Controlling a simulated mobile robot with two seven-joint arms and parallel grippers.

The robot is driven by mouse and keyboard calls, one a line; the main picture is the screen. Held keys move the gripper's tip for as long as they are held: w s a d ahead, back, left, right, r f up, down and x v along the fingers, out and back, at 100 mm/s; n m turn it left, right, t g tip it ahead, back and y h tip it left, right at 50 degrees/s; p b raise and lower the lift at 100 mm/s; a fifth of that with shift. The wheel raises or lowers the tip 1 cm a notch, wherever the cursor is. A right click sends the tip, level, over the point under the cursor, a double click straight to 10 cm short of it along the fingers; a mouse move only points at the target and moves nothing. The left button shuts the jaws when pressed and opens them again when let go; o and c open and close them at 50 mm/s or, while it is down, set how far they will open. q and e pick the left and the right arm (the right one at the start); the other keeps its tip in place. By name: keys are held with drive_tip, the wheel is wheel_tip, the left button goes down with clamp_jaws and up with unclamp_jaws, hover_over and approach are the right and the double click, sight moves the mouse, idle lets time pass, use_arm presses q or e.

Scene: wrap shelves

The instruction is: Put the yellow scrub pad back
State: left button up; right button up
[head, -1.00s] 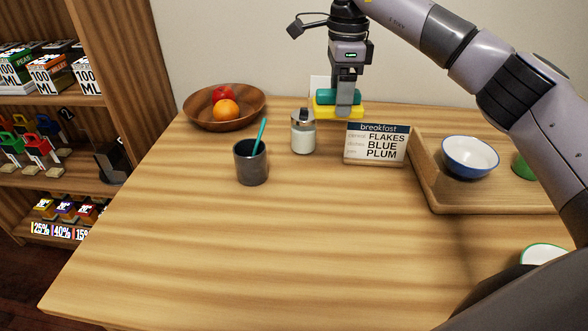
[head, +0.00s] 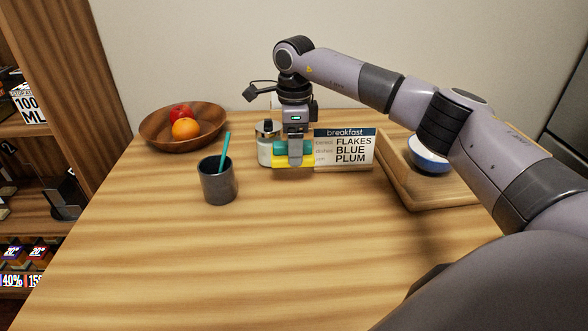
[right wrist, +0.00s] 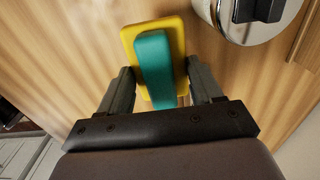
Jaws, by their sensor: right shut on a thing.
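The yellow scrub pad (head: 279,160) has a flat yellow base and a teal grip block on top. My right gripper (head: 295,160) points down and is shut on its teal part, in front of the glass jar and just left of the breakfast sign. In the right wrist view the pad (right wrist: 134,43) lies between the two fingers, yellow edges showing around the teal block (right wrist: 154,62). The pad is low over the table; I cannot tell whether it touches the wood. My left gripper is not in view.
A lidded jar (head: 264,150) stands close beside the pad, and the breakfast sign (head: 345,149) is at its right. A grey cup (head: 217,185) with a teal stick, a fruit bowl (head: 153,129) and a wooden tray (head: 395,187) stand around. The table's front (head: 250,260) is clear.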

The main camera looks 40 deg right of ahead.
drive_tip(key=shift+f, duration=2.95)
drive_tip(key=shift+f+b, duration=0.1)
drive_tip(key=shift+b, duration=0.2)
drive_tip(key=o, duration=0.9)
wheel_tip(320, 180, up, 12)
drive_tip(key=shift+r+p, duration=0.15)
drive_tip(key=shift+p, duration=0.5)
